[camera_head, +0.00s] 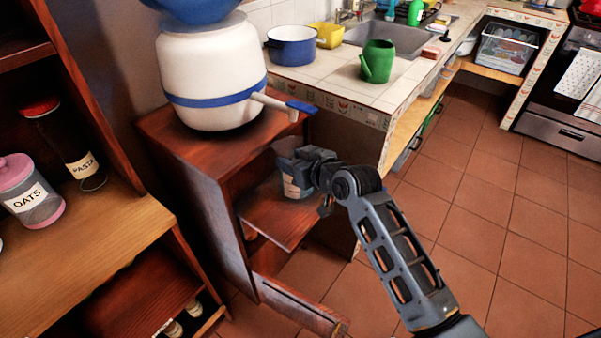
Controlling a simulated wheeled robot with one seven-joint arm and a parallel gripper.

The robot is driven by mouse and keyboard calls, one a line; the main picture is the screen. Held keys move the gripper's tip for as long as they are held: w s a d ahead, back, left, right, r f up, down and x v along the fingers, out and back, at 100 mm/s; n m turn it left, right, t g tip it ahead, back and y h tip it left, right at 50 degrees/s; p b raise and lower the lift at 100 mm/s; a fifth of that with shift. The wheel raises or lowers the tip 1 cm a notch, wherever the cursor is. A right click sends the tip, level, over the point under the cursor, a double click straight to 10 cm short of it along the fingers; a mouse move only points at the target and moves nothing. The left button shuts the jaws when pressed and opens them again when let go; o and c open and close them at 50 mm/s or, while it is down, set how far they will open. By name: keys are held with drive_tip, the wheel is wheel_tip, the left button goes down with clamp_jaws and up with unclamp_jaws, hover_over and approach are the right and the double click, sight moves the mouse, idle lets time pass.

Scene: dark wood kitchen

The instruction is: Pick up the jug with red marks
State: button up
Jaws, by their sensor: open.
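A grey-blue jug (287,161) stands upright on the shelf of the small wooden cabinet, below the water dispenser. A pale, reddish patch shows low on its side, too small to read as clear marks. My gripper (312,172) is open at the jug's right side, at the cabinet's open front. It covers part of the jug's right side. The fingertips are small and dark here, so I cannot tell whether they touch the jug or are around it.
A white water dispenser (212,80) stands on the cabinet (185,148), its tap jutting out above the jug. A tiled counter (335,88) holds a blue pot (291,50) and green watering can (377,62). Shelves with jars stand left. The tiled floor (480,190) at right is clear.

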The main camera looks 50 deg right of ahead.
drive_tip(key=x, duration=0.5)
drive_tip(key=shift+f+p, duration=0.1)
drive_tip(key=shift+p, duration=0.3)
drive_tip(key=shift+c, duration=0.4)
clamp_jaws()
idle(0.6)
